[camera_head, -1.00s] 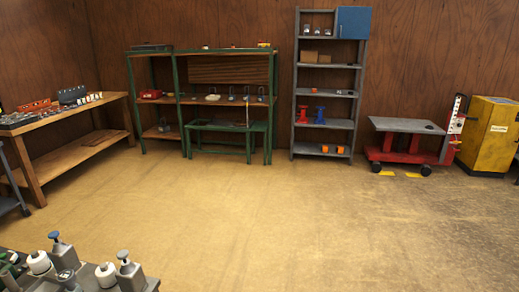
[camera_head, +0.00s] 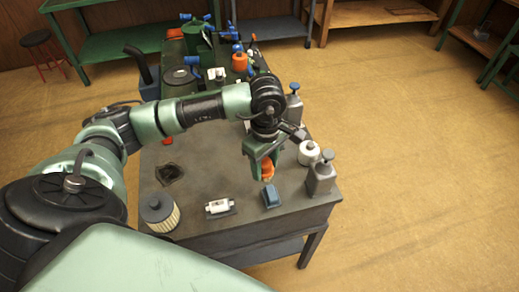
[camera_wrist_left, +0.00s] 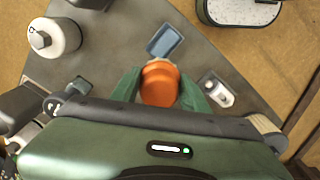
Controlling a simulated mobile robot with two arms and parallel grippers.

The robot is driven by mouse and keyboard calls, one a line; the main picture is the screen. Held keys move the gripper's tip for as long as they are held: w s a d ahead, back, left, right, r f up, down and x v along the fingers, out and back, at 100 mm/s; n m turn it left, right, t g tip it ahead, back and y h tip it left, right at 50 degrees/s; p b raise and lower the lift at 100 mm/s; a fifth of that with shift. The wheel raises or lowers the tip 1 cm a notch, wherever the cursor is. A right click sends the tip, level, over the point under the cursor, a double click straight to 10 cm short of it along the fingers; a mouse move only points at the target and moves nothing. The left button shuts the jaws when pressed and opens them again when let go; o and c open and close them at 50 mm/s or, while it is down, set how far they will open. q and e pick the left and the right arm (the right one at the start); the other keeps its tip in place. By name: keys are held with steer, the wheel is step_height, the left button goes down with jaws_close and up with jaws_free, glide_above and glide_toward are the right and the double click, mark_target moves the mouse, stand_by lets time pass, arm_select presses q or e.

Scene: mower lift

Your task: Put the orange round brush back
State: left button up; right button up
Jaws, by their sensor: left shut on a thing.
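The orange round brush (camera_head: 267,168) is between the fingers of my left gripper (camera_head: 264,172) in the head view, over the front part of a grey table. In the left wrist view the brush (camera_wrist_left: 159,83) shows as an orange round shape, with the green fingers of my left gripper (camera_wrist_left: 160,92) on either side of it. My left gripper is shut on the brush. I cannot tell whether the brush touches the tabletop. My right gripper is not in view.
Open floor (camera_head: 400,160) lies to the right.

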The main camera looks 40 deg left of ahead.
arm_select(q)
steer(key=w+a+r+n+b, duration=0.25)
steer(key=w+r+n, duration=0.2)
steer(key=n, duration=0.65)
steer(key=w+a+r+n+b, duration=0.1)
steer(key=w+a+r+n, duration=0.4)
steer(key=n, duration=0.6)
steer(key=f, duration=0.4)
steer(key=s+f+p, duration=0.1)
steer(key=f, duration=0.4)
steer(key=f+p, duration=0.1)
steer(key=f, duration=0.4)
steer(key=shift+s+d, duration=0.3)
steer(key=shift+s, duration=0.05)
step_height(320, 180, down, 4)
steer(key=shift+f, duration=0.3)
steer(key=o, duration=1.3)
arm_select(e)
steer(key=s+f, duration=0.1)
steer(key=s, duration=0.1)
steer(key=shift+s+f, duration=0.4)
